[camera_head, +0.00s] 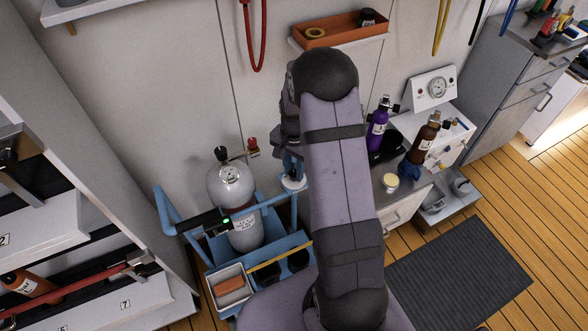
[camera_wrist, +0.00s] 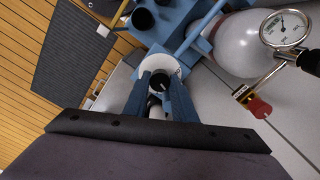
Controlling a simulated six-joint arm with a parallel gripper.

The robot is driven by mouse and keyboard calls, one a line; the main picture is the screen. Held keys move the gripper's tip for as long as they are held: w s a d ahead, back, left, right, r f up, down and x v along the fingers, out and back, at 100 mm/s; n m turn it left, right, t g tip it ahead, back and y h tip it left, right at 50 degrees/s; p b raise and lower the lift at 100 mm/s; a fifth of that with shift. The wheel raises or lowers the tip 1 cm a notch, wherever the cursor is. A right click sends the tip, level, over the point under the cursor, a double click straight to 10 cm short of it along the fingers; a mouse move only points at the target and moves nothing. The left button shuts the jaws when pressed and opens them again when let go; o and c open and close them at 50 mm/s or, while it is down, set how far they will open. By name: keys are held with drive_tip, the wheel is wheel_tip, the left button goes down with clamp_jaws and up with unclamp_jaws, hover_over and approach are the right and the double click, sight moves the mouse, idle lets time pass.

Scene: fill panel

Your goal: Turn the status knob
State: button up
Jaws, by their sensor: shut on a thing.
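The status knob appears to be the dark knob (camera_wrist: 156,84) in front of a white round dial (camera_wrist: 160,64) in the wrist view. The two blue fingers of my gripper (camera_wrist: 160,92) are around this knob, shut on it. In the head view my gripper (camera_head: 291,165) is partly hidden behind my arm. The white dial (camera_head: 294,183) shows just below the fingertips, beside the blue cart. The knob's pointer and any markings are too small to read.
A grey gas cylinder (camera_head: 232,188) stands in the blue cart (camera_head: 282,210), left of my gripper. Its gauge (camera_wrist: 283,28) and a red valve part (camera_wrist: 258,107) are at the right in the wrist view. Purple (camera_head: 377,128) and brown (camera_head: 424,138) bottles stand on the counter to the right.

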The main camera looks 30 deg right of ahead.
sight(294, 173)
drive_tip(key=o, duration=1)
drive_tip(key=shift+r+b, duration=0.6)
drive_tip(key=shift+r, duration=3.1)
